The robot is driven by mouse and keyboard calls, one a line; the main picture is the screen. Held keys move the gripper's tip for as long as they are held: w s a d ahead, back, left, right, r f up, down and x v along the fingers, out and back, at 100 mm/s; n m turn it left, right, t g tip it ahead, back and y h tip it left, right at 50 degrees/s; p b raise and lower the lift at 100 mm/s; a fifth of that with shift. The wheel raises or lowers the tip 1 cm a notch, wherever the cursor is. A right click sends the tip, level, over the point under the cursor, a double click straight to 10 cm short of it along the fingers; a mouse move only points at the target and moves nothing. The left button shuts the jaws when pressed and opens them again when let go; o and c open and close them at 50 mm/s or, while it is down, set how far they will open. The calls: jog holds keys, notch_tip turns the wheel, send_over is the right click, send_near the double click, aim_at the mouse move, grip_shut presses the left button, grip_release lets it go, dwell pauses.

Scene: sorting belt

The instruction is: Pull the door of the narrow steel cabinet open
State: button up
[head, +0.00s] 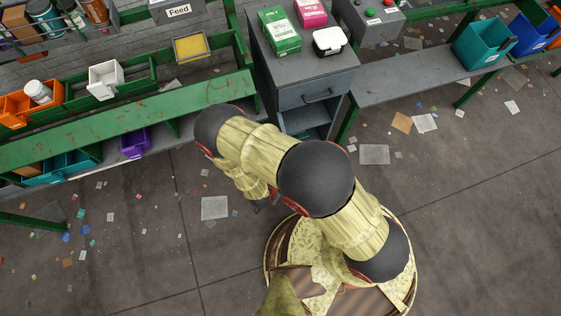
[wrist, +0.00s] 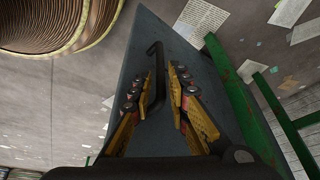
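The narrow steel cabinet (head: 335,78) is grey and stands at top centre in the head view. Its drawer front has a dark bar handle (head: 318,95), and an open shelf space shows below it. My arm covers the area in front of its lower part. In the wrist view a grey-blue panel (wrist: 150,28), seemingly the door, fills the middle. A dark bar handle (wrist: 158,62) stands on it. My gripper (wrist: 158,84) has its yellow fingers spread on both sides of this handle, with gaps visible. The gripper is hidden in the head view.
A green bench (head: 130,122) is left of the cabinet, and a grey belt table (head: 420,78) is to the right. A green carton (head: 279,32), a pink box (head: 311,12) and a white container (head: 329,41) sit on the cabinet. Papers litter the open floor.

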jog(key=v, duration=0.6)
dwell(0.5)
jog(key=s+n+g, duration=0.3)
jog(key=s, duration=0.5)
jog(key=s+a+r+n+g+y, duration=0.2)
jog(key=a+r+n+g, duration=0.3)
jog(key=r, duration=0.7)
jog(key=w+d+r+n+t+y, duration=0.1)
jog(key=w+d+r+n, duration=0.2)
jog(key=r, duration=1.1)
jog(key=w+d+r+n+t+y, duration=0.1)
jog(key=w+d+r, duration=0.3)
jog(key=r, duration=1)
jog(key=w+d+r+m+t, duration=0.1)
jog(key=d+r+t, duration=0.3)
jog(key=d+r, duration=0.4)
jog(key=w+d+r+m+t+h, duration=0.1)
jog(key=w+d+r+m+t, duration=0.1)
jog(key=d+r, duration=0.6)
notch_tip(320, 180, up, 7)
jog(key=shift+d+f+m+t, duration=0.2)
jog(key=shift+d+m+t, duration=0.25)
jog(key=shift+t, duration=0.55)
